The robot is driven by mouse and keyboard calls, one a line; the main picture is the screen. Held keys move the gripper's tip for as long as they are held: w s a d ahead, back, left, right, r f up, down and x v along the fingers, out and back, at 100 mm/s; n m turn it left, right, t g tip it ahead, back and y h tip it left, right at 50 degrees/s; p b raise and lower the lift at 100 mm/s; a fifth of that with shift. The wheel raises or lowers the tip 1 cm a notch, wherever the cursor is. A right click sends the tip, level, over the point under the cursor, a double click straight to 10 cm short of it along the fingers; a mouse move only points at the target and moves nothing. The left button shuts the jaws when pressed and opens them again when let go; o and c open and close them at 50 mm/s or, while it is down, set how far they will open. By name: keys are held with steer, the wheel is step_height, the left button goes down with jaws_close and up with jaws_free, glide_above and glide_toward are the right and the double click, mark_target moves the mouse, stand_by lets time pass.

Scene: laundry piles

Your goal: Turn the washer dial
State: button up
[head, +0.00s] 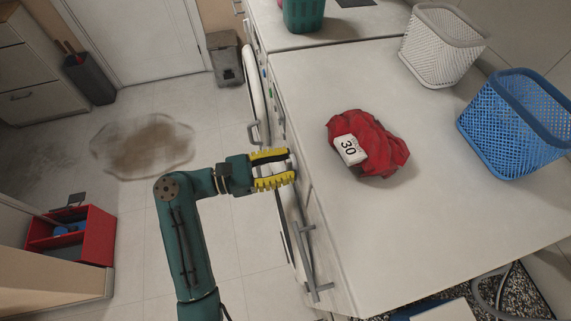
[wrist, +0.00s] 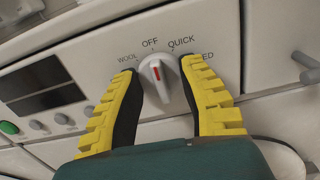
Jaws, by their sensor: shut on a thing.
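The washer dial (wrist: 158,82) is a white knob with a red mark, on the washer's front panel (wrist: 95,75). Its red mark points up toward the OFF label. WOOL is to the left, QUICK to the right, and a label ending in "ED" is partly hidden by a finger. My gripper (wrist: 158,68), with yellow ribbed fingers, is shut on the dial, one finger on each side. In the head view my gripper (head: 290,167) is against the front of the washer (head: 340,225), and the dial cannot be made out clearly there.
A red cloth (head: 385,145) with a "30" tag lies on the washer top. A blue basket (head: 515,125) and a white basket (head: 440,45) stand behind it. A grey handle (head: 310,262) juts from the front. The floor to the left has a brown stain (head: 142,146).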

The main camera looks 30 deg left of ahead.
steer(key=f+m+b, duration=0.1)
steer(key=b, duration=0.3)
steer(key=shift+d+m, duration=0.1)
steer(key=shift+m, duration=0.3)
steer(key=m+b, duration=0.2)
steer(key=b, duration=0.4)
steer(key=m+b, duration=0.2)
steer(key=b, duration=0.3)
steer(key=shift+r+m, duration=0.2)
steer(key=shift+m, duration=0.2)
steer(key=shift+s+d+r+m+b, duration=0.1)
steer(key=shift+r+m+b, duration=0.15)
steer(key=shift+m+b, duration=0.55)
steer(key=shift+r, duration=0.1)
steer(key=o, duration=1.2)
steer(key=shift+d, duration=0.1)
steer(key=shift+o, duration=0.3)
steer(key=shift+a, duration=0.2)
